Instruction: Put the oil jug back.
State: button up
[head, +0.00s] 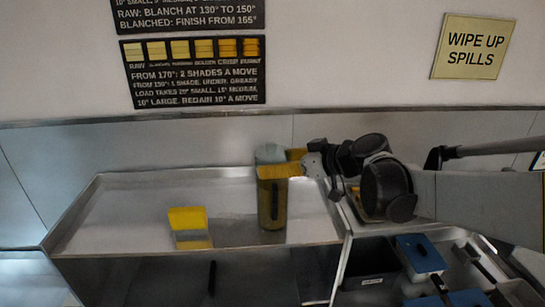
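The oil jug (271,205) is a dark amber, upright vessel with a black upright handle on its side. It stands on, or just above, the steel counter (130,205) near its right end; I cannot tell whether its base touches. My gripper (312,162) comes in from the right at the height of the jug's top, right beside its upper right edge. The fingertips are small and overlap the jug's rim area, so I cannot see whether they hold it or how wide they are.
A yellow block (187,218) stands on the counter left of the jug, with bare steel around it. A grey rounded thing (270,153) shows behind the jug's top. Blue-lidded containers (420,254) and a dark bin (370,264) sit lower right. A wall rises behind.

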jog(key=shift+f, duration=0.1)
jog(key=o, duration=1.4)
jog(key=b+v, duration=0.2)
jog(key=v, duration=1)
jog(key=s+d+f+m+h, duration=0.1)
jog(key=s+f+m+h, duration=0.2)
jog(key=s+f, duration=0.2)
jog(key=s+d+f+m+g+h, duration=0.1)
jog(key=s+f+m+h, duration=0.2)
jog(key=s+f, duration=0.3)
jog(key=s+d+f+m+g+h, duration=0.1)
jog(key=s+d+f+m+h, duration=0.1)
jog(key=s+f, duration=0.3)
jog(key=shift+s+f+m+h, duration=0.15)
jog(key=shift+s+m+h, duration=0.45)
jog(key=shift+s, duration=0.8)
